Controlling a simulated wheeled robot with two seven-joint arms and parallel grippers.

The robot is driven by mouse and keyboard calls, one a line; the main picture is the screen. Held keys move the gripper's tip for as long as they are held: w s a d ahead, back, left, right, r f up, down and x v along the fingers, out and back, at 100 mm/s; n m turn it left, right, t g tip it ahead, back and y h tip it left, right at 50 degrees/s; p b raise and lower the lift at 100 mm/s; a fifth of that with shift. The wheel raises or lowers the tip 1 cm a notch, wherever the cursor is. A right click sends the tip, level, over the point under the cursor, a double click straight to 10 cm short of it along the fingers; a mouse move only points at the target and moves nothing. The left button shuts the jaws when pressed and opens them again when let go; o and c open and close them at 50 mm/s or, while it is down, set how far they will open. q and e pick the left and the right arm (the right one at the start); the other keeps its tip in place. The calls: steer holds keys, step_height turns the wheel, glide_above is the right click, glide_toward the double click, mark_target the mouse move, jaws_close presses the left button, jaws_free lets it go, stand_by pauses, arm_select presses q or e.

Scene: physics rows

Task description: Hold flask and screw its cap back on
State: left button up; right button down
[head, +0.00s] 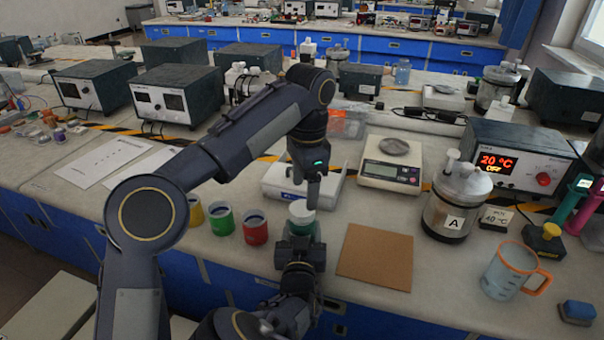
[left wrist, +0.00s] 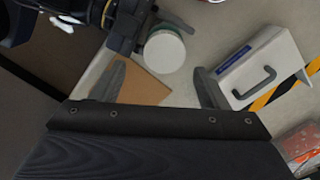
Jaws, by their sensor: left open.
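The flask (head: 302,229) stands upright at the bench's front edge, mostly hidden by my right gripper. A white round lid (head: 301,208), taken to be the cap, sits at its top; I cannot tell how tightly. In the left wrist view the lid (left wrist: 165,52) shows from above, with a green rim under it. My right gripper (head: 300,240) reaches in from the front and is closed around the flask; its dark jaw also shows in the left wrist view (left wrist: 132,22). My left gripper (head: 311,193) points down just above the lid, open and empty, its two fingers (left wrist: 160,70) apart.
A brown square mat (head: 376,256) lies just right of the flask. A white device (head: 280,187) and a scale (head: 391,170) stand behind. A red cup (head: 255,228) and a green cup (head: 221,218) are close on the left. A beaker (head: 506,272) stands far right.

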mark_target(302, 208)
arm_select(q)
steer(key=n, duration=0.5)
steer(key=shift+r, duration=0.35)
steer(key=n, duration=0.5)
steer(key=shift+w+a+r+n, duration=0.1)
steer(key=shift+r+n, duration=0.2)
steer(key=shift+n, duration=0.1)
steer(key=n, duration=0.4)
steer(key=shift+a+r+n, duration=0.1)
steer(key=shift+r+n, duration=0.2)
steer(key=n, duration=0.4)
steer(key=shift+w+r, duration=0.1)
steer(key=shift+r, duration=0.2)
steer(key=shift+f, duration=4.05)
